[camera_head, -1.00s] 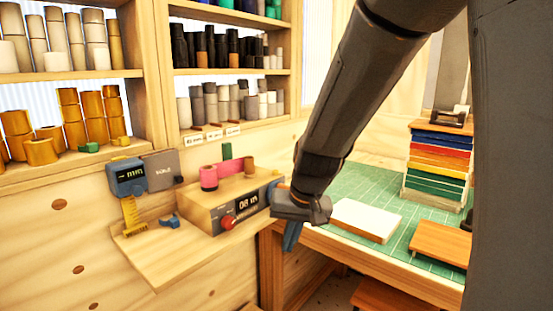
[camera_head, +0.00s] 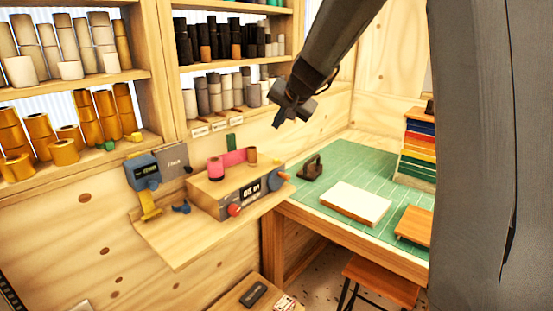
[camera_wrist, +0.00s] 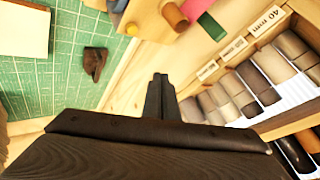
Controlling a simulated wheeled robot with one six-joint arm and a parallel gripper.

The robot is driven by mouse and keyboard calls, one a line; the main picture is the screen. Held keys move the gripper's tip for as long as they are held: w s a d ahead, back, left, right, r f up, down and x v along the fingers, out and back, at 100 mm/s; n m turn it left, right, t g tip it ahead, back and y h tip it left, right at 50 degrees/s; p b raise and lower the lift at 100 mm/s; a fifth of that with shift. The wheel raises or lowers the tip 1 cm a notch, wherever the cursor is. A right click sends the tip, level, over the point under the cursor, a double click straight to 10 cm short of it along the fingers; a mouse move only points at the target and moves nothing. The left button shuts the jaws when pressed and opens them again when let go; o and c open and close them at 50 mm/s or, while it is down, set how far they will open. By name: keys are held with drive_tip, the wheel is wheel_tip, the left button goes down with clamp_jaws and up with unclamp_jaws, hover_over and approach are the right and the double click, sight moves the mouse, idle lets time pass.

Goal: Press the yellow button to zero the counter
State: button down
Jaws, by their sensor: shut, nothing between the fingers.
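The counter is a wooden box (camera_head: 212,200) with a small dark display (camera_head: 250,192) on its front, standing on a wooden ledge. A red knob (camera_head: 234,210) sits below the display's left, and a blue round part (camera_head: 279,178) is at the box's right end. My gripper (camera_head: 279,120) is shut and empty, in the air above and right of the box, in front of the lower shelf. In the wrist view, its fingers (camera_wrist: 160,95) are together, with part of the box (camera_wrist: 150,15) at the top.
The green mat (camera_head: 345,157) holds a dark tool (camera_head: 312,168) and a white pad (camera_head: 356,203). Shelves of rolls stand behind.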

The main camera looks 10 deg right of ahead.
drive_tip(key=shift+f, duration=0.1)
drive_tip(key=b, duration=0.6)
hover_over(277, 161)
wheel_tip(277, 161, down, 6)
drive_tip(key=shift+s+d+f, duration=0.1)
drive_tip(key=shift+d+f, duration=0.05)
drive_tip(key=shift+f, duration=0.05)
wheel_tip(277, 161, down, 2)
drive_tip(key=b, duration=0.2)
drive_tip(key=shift+f+b, duration=0.15)
drive_tip(key=shift+b, duration=0.25)
drive_tip(key=shift+f, duration=0.1)
idle(1.2)
drive_tip(key=shift+f+b, duration=0.3)
drive_tip(key=shift+b, duration=0.25)
drive_tip(key=shift+f+b, duration=0.5)
drive_tip(key=shift+b, duration=0.1)
idle(0.7)
drive_tip(key=shift+r, duration=0.15)
drive_tip(key=shift+r+p, duration=0.8)
drive_tip(key=shift+r, duration=0.1)
